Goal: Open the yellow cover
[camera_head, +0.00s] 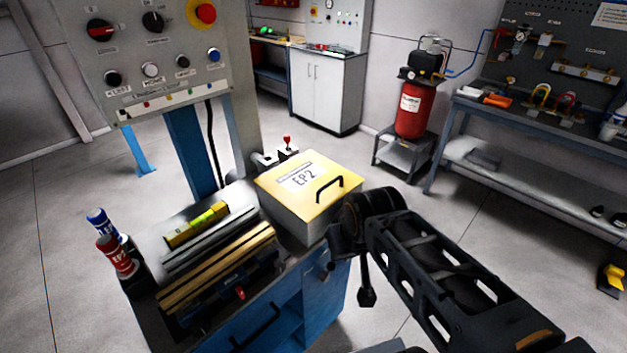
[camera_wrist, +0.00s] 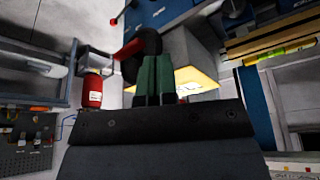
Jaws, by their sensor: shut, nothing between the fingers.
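The yellow cover (camera_head: 290,201) lies flat and closed on a grey box (camera_head: 306,228) at the back right of the blue cart. It has a white "EP2" label and a black handle (camera_head: 330,187) near its right side. In the wrist view the cover (camera_wrist: 203,80) shows past my fingers, partly hidden by them. My gripper (camera_wrist: 157,78) is shut and empty, its green and dark fingers together. In the head view my dark arm comes from the lower right and its wrist is just right of the box. My fingertips are hard to make out there.
A control panel (camera_head: 150,50) stands behind the cart. A red tank (camera_head: 411,108) and a workbench (camera_head: 530,120) stand at right. Floor between is clear.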

